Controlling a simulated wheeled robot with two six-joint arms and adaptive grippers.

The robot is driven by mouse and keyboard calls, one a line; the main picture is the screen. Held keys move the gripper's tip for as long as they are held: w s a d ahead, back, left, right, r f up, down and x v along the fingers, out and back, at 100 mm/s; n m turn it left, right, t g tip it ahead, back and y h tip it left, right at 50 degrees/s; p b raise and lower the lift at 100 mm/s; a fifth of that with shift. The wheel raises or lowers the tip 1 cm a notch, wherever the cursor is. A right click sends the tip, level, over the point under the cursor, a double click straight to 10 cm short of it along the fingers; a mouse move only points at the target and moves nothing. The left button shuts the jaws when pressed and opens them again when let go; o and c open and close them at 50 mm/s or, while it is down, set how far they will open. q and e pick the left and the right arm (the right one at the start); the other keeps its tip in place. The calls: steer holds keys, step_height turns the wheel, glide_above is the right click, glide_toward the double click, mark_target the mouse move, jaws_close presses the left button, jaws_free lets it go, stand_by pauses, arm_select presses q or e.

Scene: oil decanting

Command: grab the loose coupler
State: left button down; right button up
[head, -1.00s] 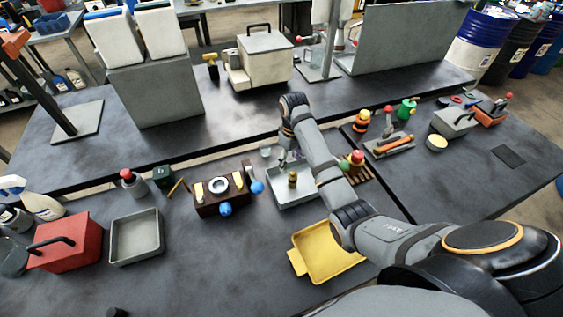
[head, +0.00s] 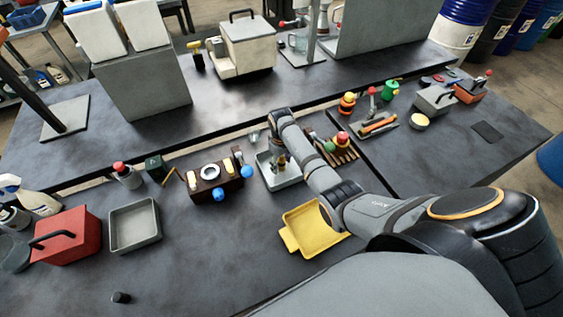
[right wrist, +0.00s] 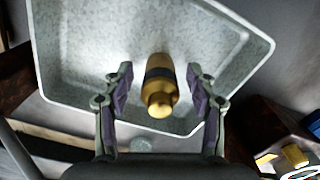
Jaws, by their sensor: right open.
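The loose coupler is a small brass cylinder with a dark band (right wrist: 160,82). It stands in a shallow pale grey tray (right wrist: 75,75), and in the head view the coupler (head: 281,166) shows beside my right arm, partly hidden. The tray (head: 268,183) shows there too. My right gripper (right wrist: 160,95) is open, with one finger on each side of the coupler in the right wrist view. A gap shows between each finger and the coupler. In the head view my right arm hides most of this gripper. My left gripper is not in view.
A dark block with blue knobs (head: 215,190) stands left of the tray. A yellow tray (head: 310,236) lies in front, close to my right arm. A wooden rack (head: 345,155) is to the right. An empty grey tray (head: 135,228) and red toolbox (head: 65,238) stand farther left.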

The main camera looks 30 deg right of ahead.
steer(key=shift+f, duration=0.1)
jaws_close()
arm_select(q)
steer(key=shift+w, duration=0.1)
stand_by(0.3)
